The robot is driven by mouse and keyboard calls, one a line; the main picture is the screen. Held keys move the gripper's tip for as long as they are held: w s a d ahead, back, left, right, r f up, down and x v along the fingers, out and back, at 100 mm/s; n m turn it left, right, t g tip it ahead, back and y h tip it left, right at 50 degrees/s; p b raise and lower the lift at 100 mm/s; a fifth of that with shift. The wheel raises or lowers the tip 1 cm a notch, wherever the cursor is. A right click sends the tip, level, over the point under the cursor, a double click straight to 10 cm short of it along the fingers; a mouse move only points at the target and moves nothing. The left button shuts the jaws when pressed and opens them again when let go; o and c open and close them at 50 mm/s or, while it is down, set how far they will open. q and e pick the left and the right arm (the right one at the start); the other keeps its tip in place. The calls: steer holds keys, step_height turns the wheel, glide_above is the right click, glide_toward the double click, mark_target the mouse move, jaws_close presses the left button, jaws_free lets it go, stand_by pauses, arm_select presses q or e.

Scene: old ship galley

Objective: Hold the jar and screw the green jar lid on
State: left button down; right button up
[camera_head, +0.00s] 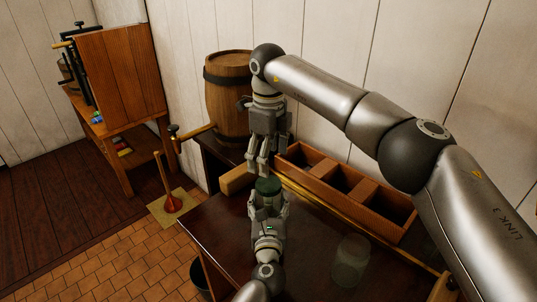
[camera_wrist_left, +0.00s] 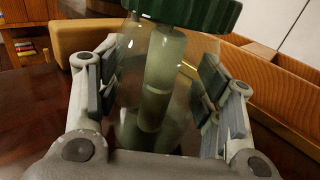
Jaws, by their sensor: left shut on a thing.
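The clear glass jar (camera_wrist_left: 160,95) stands upright between the fingers of my left gripper (camera_head: 268,205), which is shut on it. Pale greenish cylindrical shapes show through the glass. The green lid (camera_head: 268,186) sits at the jar's mouth; its ridged rim also shows at the top of the left wrist view (camera_wrist_left: 190,14). Whether it is threaded down cannot be seen. My right gripper (camera_head: 262,170) points down just above the lid, its fingertips close to the lid's top. Whether they touch it, and how far they are parted, is unclear.
A glass vessel (camera_head: 350,262) stands on the dark table (camera_head: 225,225) to the right. A wooden compartment box (camera_head: 385,225) lies along the back beside a wooden block (camera_head: 236,179). A barrel (camera_head: 229,100) stands behind. The table's front left is clear.

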mark_target(268, 183)
steer(key=shift+r+n, duration=0.15)
steer(key=shift+n, duration=0.35)
steer(key=shift+f, duration=4)
steer(key=c, duration=1.1)
steer(key=o, duration=1.2)
steer(key=shift+o, duration=0.2)
